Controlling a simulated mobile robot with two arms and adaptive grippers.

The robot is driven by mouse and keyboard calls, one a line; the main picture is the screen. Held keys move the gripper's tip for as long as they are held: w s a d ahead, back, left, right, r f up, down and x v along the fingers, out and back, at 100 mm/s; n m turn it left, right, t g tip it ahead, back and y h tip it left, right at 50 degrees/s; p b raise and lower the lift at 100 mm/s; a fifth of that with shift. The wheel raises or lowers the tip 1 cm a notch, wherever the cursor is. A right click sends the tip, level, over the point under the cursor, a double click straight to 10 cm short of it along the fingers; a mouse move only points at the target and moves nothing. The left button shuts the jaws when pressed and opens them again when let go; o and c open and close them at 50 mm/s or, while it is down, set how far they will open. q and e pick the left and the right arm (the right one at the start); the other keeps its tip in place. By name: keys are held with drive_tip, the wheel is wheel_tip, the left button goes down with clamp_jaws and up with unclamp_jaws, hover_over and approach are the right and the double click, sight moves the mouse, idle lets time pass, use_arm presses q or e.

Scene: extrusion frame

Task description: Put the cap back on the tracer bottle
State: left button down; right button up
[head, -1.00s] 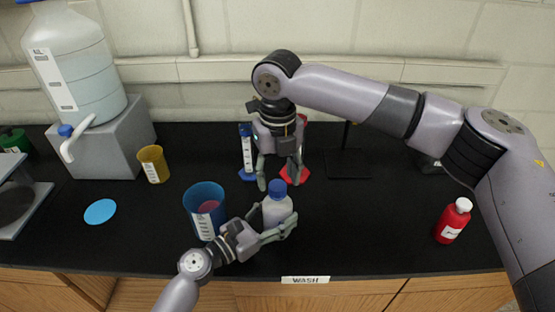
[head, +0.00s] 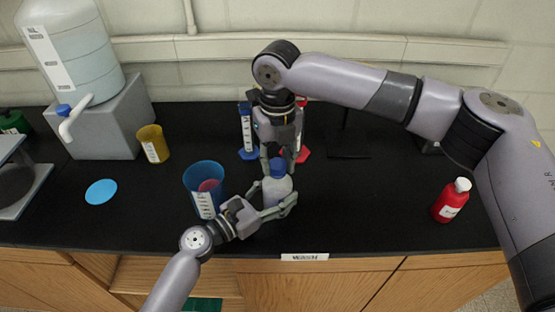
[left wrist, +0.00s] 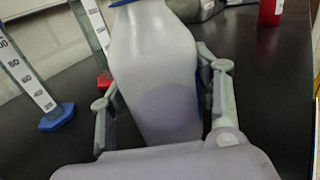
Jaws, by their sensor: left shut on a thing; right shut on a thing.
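The white tracer bottle (head: 277,190) stands upright near the counter's front. My left gripper (head: 279,209) is shut around its body from the front left; the left wrist view shows the bottle (left wrist: 155,70) between both fingers. The blue cap (head: 278,171) is at the top of the bottle, and a sliver of blue shows at the top edge of the left wrist view. My right gripper (head: 278,163) points down from above, shut on the cap with a finger on each side. I cannot tell how tightly the cap sits on the neck.
A blue beaker (head: 205,181) stands just left of the bottle. Behind are a cylinder with a blue base (head: 247,138) and a red base (head: 303,154). A yellow cup (head: 153,143), blue disc (head: 101,192) and large jug (head: 75,50) are left. A red bottle (head: 450,202) stands right.

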clamp_jaws()
drive_tip(key=m, duration=1)
drive_tip(key=shift+m, duration=0.3)
drive_tip(key=m, duration=1)
drive_tip(key=shift+f+m, duration=0.1)
drive_tip(key=shift+m, duration=0.3)
drive_tip(key=m, duration=0.6)
drive_tip(key=shift+m, duration=0.3)
drive_tip(key=m, duration=0.4)
drive_tip(key=shift+s, duration=0.1)
drive_tip(key=m, duration=0.6)
drive_tip(key=shift+m, duration=0.4)
drive_tip(key=m, duration=0.5)
drive_tip(key=o, duration=0.8)
unclamp_jaws()
drive_tip(key=shift+o, duration=0.2)
wheel_tip(320, 180, up, 12)
